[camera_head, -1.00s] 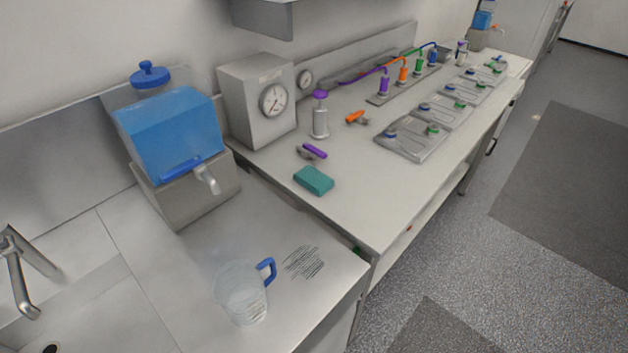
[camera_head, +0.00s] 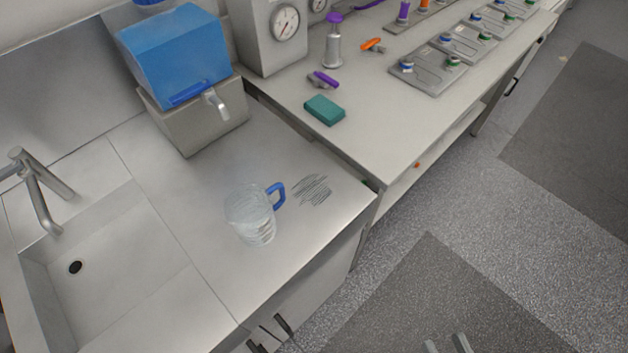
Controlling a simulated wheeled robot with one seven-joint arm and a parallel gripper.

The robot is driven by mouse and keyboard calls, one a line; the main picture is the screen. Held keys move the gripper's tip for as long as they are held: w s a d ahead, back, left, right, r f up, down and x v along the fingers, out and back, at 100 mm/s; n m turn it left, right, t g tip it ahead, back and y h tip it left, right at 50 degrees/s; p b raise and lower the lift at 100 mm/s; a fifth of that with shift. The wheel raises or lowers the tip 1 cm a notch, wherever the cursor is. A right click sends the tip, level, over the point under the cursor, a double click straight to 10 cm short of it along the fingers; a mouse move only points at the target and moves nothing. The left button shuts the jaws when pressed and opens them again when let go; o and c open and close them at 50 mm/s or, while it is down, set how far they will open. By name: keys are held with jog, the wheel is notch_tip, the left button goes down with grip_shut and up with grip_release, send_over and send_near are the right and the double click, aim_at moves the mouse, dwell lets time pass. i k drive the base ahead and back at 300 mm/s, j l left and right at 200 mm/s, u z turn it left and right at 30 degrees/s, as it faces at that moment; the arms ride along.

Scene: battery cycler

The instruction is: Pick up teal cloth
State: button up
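The teal cloth (camera_head: 324,110) is a small, thick rectangular block. It lies flat on the light bench, near the bench's left end where it meets the steel sink counter. Two grey fingertips of my gripper (camera_head: 446,345) show at the bottom edge, over the floor. They stand apart with nothing visible between them, far below and to the right of the cloth in the picture. The rest of my gripper is out of frame.
A clear jug (camera_head: 250,214) with a blue handle sits on the steel counter beside a scribbled patch (camera_head: 313,190). A blue water tank (camera_head: 175,55) and sink (camera_head: 110,270) are left. The bench front is clear.

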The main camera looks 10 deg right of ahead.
aim_at(327, 111)
jog(key=i+l+u, duration=0.1)
jog(key=u, duration=0.55)
jog(key=i+l+u, duration=0.2)
jog(key=l, duration=0.15)
jog(key=i+l+u, duration=0.2)
jog(key=l, duration=0.2)
jog(key=l+u, duration=0.2)
jog(key=l, duration=0.15)
jog(key=l+u, duration=0.2)
jog(key=l, duration=0.25)
